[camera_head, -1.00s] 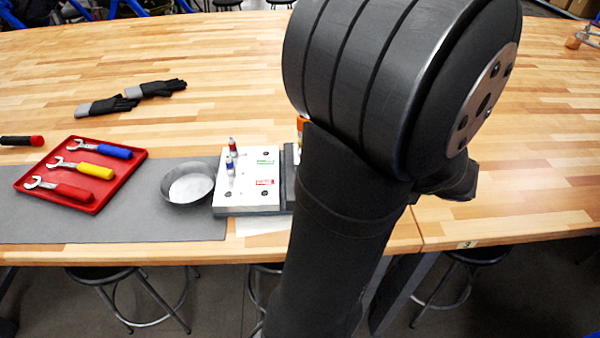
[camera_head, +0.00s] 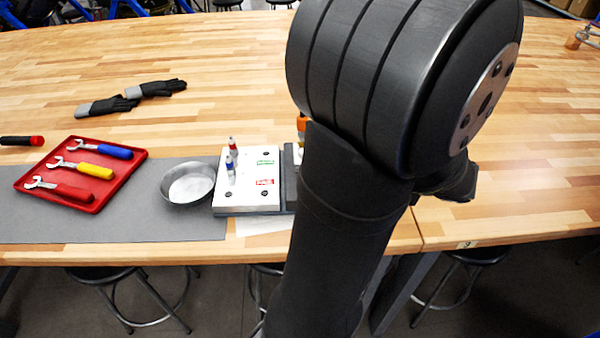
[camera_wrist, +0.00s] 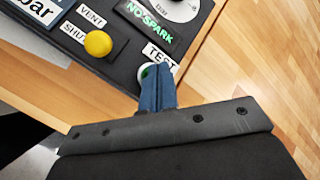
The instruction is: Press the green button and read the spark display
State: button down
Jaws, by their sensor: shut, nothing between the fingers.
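In the wrist view my gripper (camera_wrist: 158,80) is shut, its blue fingers together and empty. The fingertips are over the green button (camera_wrist: 146,72), of which only a pale green-edged part shows beside them, next to the TEST label (camera_wrist: 160,57). I cannot tell whether the tips touch or press it. The spark display (camera_wrist: 150,20) lies just beyond, dark with green letters reading NO SPARK. In the head view my arm hides the gripper, the button and the display.
A yellow knob (camera_wrist: 98,43) sits left of the button, near VENT and SHUT labels. A round dial (camera_wrist: 180,5) lies beyond the display. In the head view a white plate (camera_head: 245,190) with small bottles, a metal bowl (camera_head: 168,196) and a red wrench tray (camera_head: 132,160) stand left.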

jog(key=shift+f, duration=0.35)
jog(key=shift+r, duration=3.45)
